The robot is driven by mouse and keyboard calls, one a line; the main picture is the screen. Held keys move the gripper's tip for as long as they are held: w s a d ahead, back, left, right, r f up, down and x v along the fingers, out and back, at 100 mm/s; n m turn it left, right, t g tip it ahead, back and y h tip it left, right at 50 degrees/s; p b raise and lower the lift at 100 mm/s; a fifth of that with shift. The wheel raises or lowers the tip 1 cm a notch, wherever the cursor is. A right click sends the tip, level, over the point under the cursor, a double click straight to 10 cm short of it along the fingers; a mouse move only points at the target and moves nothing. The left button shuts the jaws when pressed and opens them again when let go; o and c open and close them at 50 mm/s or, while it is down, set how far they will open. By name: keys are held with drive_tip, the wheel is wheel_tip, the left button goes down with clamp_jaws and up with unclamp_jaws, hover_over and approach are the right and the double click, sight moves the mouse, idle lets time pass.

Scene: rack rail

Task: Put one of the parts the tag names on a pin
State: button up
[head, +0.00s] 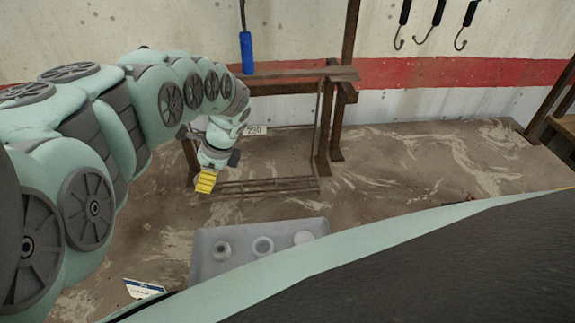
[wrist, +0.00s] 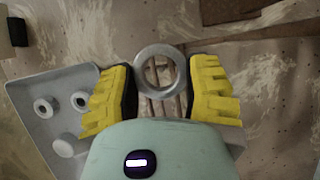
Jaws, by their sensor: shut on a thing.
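My gripper (head: 206,182) is over the workbench in front of the brown rack, and its yellow fingers also show in the wrist view (wrist: 163,92). The fingers are shut on a grey metal ring (wrist: 158,51), held by its sides, with its hole facing the wrist camera. The ring is not discernible in the head view. A white tag (head: 255,130) on the rack bears small characters, perhaps "230". A second white and blue tag (head: 143,288) stands at the lower left, too small to read. I cannot make out a pin clearly.
The rack's post (head: 323,130) and lower rails (head: 270,185) stand close right of my gripper.

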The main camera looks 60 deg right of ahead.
drive_tip(key=shift+f, duration=0.2)
drive_tip(key=shift+f+b, duration=0.4)
drive_tip(key=shift+b, duration=0.15)
drive_tip(key=shift+f+b, duration=0.35)
drive_tip(key=shift+f+b, duration=0.35)
drive_tip(key=shift+f, duration=0.2)
drive_tip(key=o, duration=1.1)
drive_tip(key=shift+r, duration=0.15)
drive_tip(key=v, duration=1.1)
drive_tip(key=shift+s+d+r, duration=0.15)
drive_tip(key=shift+s+r, duration=0.05)
drive_tip(key=shift+r, duration=0.1)
